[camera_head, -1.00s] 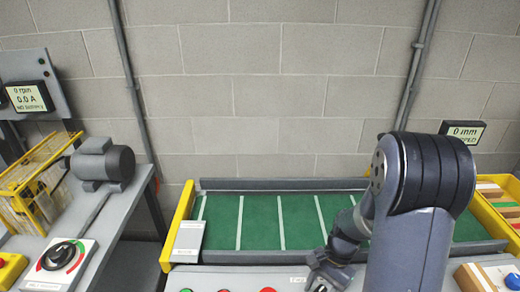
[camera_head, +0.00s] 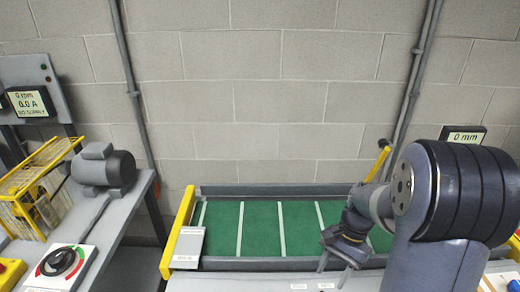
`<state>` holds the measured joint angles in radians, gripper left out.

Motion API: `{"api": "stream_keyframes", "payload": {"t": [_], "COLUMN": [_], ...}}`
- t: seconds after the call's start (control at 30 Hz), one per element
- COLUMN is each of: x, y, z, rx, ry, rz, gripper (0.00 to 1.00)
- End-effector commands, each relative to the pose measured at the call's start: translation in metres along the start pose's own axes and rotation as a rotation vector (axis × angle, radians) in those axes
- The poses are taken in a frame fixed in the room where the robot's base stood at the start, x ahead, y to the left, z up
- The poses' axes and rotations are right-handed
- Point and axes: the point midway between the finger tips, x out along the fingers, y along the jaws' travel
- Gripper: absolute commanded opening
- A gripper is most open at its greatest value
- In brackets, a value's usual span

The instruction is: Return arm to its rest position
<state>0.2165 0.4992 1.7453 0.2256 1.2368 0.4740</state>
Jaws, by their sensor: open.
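My arm fills the right side of the head view. My gripper (camera_head: 335,264) is at the front edge of the green conveyor belt, right of centre. Its fingers point down and are apart, with nothing seen between them. The green belt (camera_head: 260,228) with white cross lines lies behind and left of the gripper. My arm hides the belt's right end.
Displays read "0 rpm" (camera_head: 28,103) and "0 mm" (camera_head: 463,138). A grey block wall (camera_head: 270,100) stands behind.

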Motion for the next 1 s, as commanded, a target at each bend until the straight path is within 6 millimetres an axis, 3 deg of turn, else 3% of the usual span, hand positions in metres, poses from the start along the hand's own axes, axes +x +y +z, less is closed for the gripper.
{"api": "stream_keyframes", "payload": {"t": [0.1,0.2,0.63,1.0], "x": [-0.025,0.004,0.091,0.088], "y": [0.000,0.001,0.001,-0.003], "z": [-0.001,0.001,0.001,0.002], "rx": [0.001,0.001,-0.001,-0.456], "ry": [0.004,-0.006,-0.006,-0.002], "rz": [-0.003,0.005,0.005,0.190], "gripper": [0.45,0.45,0.45,0.45]}}
